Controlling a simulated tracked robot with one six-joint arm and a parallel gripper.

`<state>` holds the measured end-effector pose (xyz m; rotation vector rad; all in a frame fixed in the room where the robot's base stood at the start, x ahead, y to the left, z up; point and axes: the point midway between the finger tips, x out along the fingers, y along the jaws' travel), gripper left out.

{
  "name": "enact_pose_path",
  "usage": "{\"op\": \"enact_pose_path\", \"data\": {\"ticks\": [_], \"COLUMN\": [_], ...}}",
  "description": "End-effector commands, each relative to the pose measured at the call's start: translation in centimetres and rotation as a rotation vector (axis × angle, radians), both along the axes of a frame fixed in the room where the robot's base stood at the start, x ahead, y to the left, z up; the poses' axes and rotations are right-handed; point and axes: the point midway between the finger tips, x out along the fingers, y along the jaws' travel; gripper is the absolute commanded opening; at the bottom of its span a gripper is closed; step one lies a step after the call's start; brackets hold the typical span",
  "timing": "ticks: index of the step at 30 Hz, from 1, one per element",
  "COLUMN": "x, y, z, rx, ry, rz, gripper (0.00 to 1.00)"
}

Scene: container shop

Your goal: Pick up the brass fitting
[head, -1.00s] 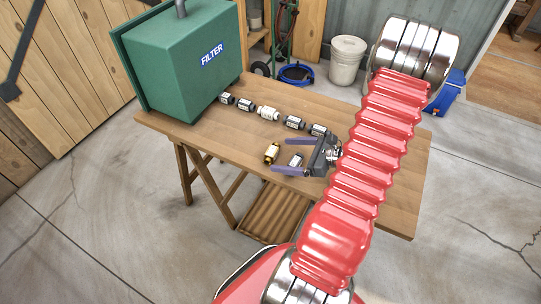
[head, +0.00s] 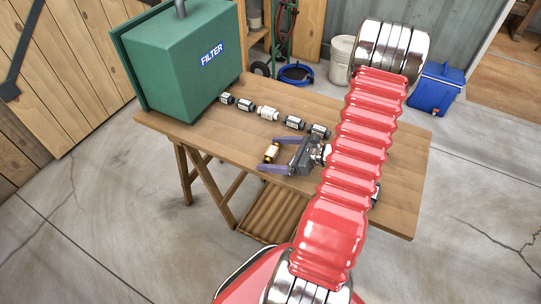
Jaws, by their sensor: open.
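The dark fitting that showed between the fingers earlier is now hidden by my gripper.
Several dark fittings (head: 293,122) and a whitish one (head: 268,113) form a row behind my gripper. A green box marked FILTER (head: 190,75) stands at the table's back left. A blue cooler (head: 435,90) and a white bucket (head: 342,55) are on the floor behind.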

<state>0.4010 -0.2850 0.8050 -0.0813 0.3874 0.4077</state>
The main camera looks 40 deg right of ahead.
Motion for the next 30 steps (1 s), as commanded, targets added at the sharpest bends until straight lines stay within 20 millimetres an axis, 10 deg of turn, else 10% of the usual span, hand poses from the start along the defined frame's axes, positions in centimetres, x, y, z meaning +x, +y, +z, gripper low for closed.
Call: {"op": "enact_pose_path", "data": {"ticks": [22, 30], "x": [-0.01, -0.01], "y": [0.01, -0.01], "z": [0.0, 0.09], "rx": [0.0, 0.0], "ry": [0.0, 0.0], "rz": [0.0, 0.0], "gripper": [0.42, 0.42]}}
